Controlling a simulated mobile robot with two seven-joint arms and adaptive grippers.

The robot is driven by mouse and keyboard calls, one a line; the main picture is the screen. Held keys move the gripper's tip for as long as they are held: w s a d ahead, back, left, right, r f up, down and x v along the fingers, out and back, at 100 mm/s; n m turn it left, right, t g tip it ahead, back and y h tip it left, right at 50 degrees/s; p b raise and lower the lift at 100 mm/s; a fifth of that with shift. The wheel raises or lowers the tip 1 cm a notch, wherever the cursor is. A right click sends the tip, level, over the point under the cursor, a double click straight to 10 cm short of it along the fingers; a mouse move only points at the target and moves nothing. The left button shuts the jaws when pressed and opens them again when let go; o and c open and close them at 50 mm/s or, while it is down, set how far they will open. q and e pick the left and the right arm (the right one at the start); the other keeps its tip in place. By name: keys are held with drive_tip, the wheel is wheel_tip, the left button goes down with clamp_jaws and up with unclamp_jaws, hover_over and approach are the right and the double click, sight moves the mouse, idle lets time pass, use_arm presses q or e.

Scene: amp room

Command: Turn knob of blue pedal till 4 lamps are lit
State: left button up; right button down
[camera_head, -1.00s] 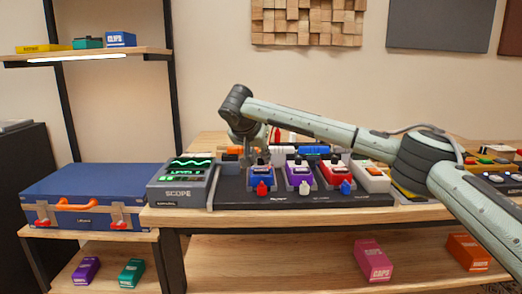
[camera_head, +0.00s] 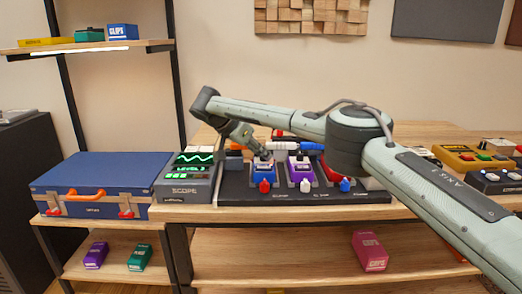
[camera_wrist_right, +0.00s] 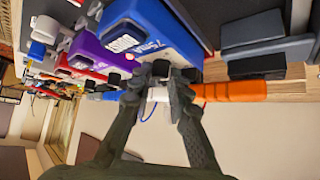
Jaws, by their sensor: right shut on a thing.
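The blue pedal (camera_head: 263,174) stands at the left of the dark pedalboard (camera_head: 235,191), with a red plug at its front. It is also in the wrist view (camera_wrist_right: 165,33). My right gripper (camera_head: 264,154) reaches its top from behind. In the wrist view the fingertips (camera_wrist_right: 162,72) are closed together at the pedal's knob end; the knob is mostly hidden between them. The scope (camera_head: 182,192) left of the board shows a green wave, the text "LEVEL 2" and a row of small lamps, too small to count. My left gripper is not in view.
A purple pedal (camera_head: 301,172) stands close right of the blue one, then a red and white one. An orange-handled plug (camera_wrist_right: 235,91) lies behind the board beside my fingers. A blue case (camera_head: 100,179) is at the left. My arm crosses the table's right side.

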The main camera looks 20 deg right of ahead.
idle(0.3)
drive_tip(key=c, duration=1.4)
unclamp_jaws()
drive_tip(key=shift+v, duration=4)
